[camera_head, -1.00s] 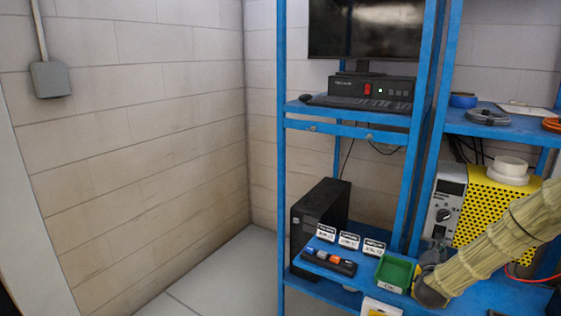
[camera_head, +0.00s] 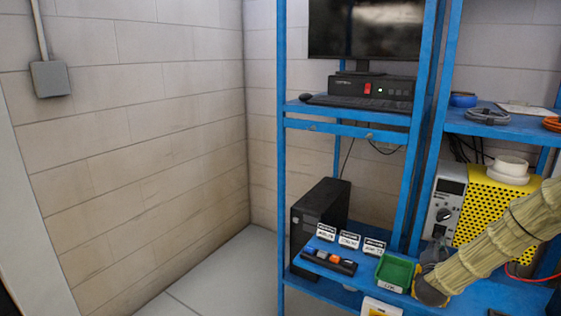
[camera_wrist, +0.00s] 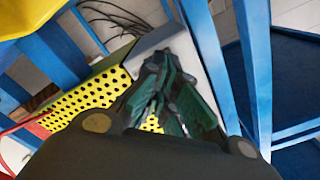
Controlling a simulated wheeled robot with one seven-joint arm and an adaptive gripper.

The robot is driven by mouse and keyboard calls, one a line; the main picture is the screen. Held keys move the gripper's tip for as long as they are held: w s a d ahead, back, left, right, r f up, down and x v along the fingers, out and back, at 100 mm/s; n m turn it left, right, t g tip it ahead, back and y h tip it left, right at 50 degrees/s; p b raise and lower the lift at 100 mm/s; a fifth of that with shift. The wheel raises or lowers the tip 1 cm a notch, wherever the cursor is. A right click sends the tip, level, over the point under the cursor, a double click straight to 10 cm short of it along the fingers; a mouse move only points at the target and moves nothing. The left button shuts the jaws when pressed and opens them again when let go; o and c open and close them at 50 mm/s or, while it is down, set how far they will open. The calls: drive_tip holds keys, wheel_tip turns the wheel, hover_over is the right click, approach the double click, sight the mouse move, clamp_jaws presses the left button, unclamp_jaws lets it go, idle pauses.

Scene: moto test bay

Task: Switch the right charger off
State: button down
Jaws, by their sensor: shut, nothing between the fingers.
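A yellow perforated unit (camera_head: 484,212) with a grey front panel (camera_head: 444,212) stands on the right-hand shelf; the panel has a black round knob and a small display at its top. I cannot tell whether this is the right charger, and no second such unit shows. My gripper (camera_head: 432,256) is just in front of the panel's lower part and hides some of it. In the wrist view my gripper (camera_wrist: 160,72) is shut and empty, with the grey panel (camera_wrist: 181,42) and yellow perforated side (camera_wrist: 85,103) beyond it. I cannot tell whether the fingertips touch the panel.
A green bin (camera_head: 396,271) stands left of my gripper, beside a black strip with coloured pieces (camera_head: 329,262) and several label cards (camera_head: 349,241). A black computer case (camera_head: 318,214) stands behind. Blue rack posts (camera_head: 426,130) rise close by. The floor at left (camera_head: 215,275) is clear.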

drive_tip(key=shift+b+x, duration=0.45)
drive_tip(key=shift+x, duration=0.65)
drive_tip(key=shift+w+d+r, duration=0.15)
drive_tip(key=shift+r, duration=0.15)
idle(0.4)
drive_tip(key=v, duration=0.9)
drive_tip(key=shift+f+p, duration=0.3)
drive_tip(key=shift+p, duration=0.1)
idle(0.5)
